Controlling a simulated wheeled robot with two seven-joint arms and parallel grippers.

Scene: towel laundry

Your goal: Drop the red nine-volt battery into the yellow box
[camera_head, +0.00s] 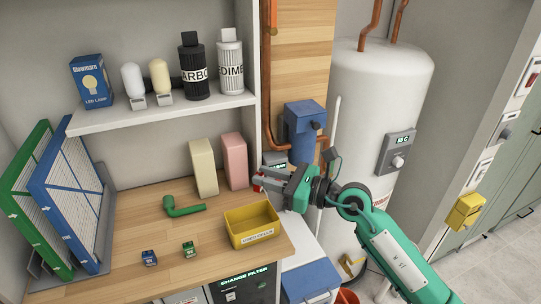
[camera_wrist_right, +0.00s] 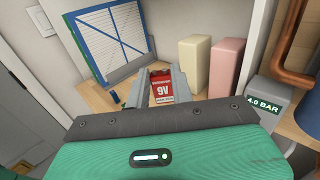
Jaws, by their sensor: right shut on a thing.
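The red nine-volt battery (camera_wrist_right: 161,89) sits between the two fingers of my right gripper (camera_wrist_right: 162,77) in the wrist view, its 9V label facing the camera. In the head view the right gripper (camera_head: 259,178) comes in from the right, shut on the battery, of which only a small red part (camera_head: 257,187) shows. The open yellow box (camera_head: 236,238) stands on the wooden worktop near its right front edge. The gripper appears above and behind the box, to the right of the pink block. My left gripper is in neither view.
A green elbow pipe (camera_head: 184,207), a small blue battery (camera_head: 149,258) and a small green battery (camera_head: 189,249) lie left of the box. Cream (camera_head: 203,168) and pink (camera_head: 234,161) blocks stand behind. A shelf (camera_head: 160,112) with bulbs and bottles overhangs the back.

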